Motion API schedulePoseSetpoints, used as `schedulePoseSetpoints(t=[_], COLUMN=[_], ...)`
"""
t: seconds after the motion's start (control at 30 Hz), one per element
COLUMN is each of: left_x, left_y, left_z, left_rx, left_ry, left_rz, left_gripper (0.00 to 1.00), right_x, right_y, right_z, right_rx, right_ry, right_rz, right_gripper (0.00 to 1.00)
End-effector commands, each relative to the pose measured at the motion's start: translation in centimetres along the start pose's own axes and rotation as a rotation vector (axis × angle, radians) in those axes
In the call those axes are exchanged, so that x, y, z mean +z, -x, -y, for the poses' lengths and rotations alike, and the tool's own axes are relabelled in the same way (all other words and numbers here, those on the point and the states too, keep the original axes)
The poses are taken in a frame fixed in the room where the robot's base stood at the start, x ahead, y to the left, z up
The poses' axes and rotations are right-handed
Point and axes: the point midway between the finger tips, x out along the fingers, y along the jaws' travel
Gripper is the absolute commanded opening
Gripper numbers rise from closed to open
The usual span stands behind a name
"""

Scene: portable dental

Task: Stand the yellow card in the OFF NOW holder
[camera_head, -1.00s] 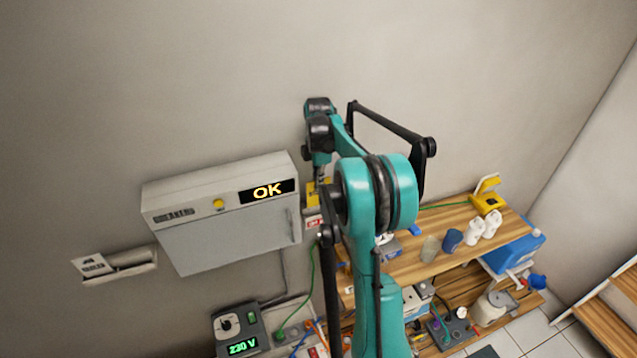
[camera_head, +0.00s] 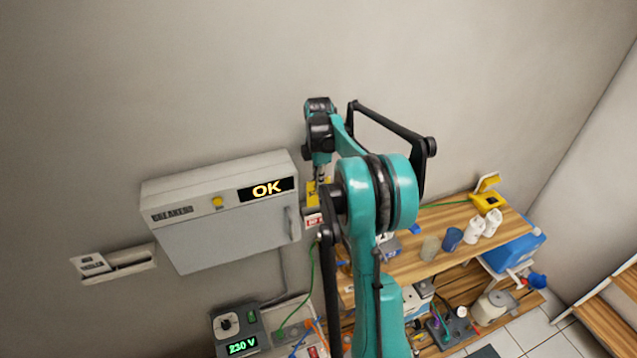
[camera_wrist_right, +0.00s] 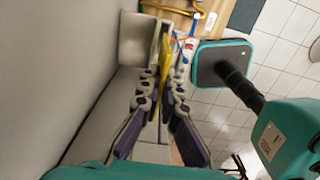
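The yellow card (camera_head: 312,194) is upright beside the right end of the breaker cabinet. In the right wrist view, the card (camera_wrist_right: 165,60) shows nearly edge-on as a thin yellow strip between the fingers. My right gripper (camera_wrist_right: 162,92) is shut on it, with one finger on each side. In the head view, this gripper (camera_head: 320,178) is above the card and partly behind my own arm. A small holder (camera_head: 313,220) with a red and white label is on the wall directly below the card. I cannot tell whether the card's lower edge is inside it. My left gripper is in neither view.
The grey breaker cabinet (camera_head: 230,235) with a lit OK display is left of the card. A second wall holder (camera_head: 113,265) is further left. A wooden shelf (camera_head: 440,255) with bottles and a yellow box (camera_head: 488,202) is at right. A 230 V unit (camera_head: 238,330) sits below.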

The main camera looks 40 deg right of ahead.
Motion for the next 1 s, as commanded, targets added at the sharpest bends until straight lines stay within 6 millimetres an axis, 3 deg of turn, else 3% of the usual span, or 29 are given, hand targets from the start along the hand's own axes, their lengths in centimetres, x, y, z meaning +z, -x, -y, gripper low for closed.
schedulePoseSetpoints(t=[0.7,1.0], left_x=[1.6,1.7], left_y=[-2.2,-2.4], left_z=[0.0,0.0], left_rx=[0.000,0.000], left_ry=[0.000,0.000], left_rz=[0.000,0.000], left_gripper=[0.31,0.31], right_x=[0.0,0.0], right_y=[-3.6,-4.0], right_z=[0.0,0.0], right_rx=[0.000,0.000], right_ry=[0.000,0.000], right_rz=[0.000,0.000], right_gripper=[0.00,0.00])
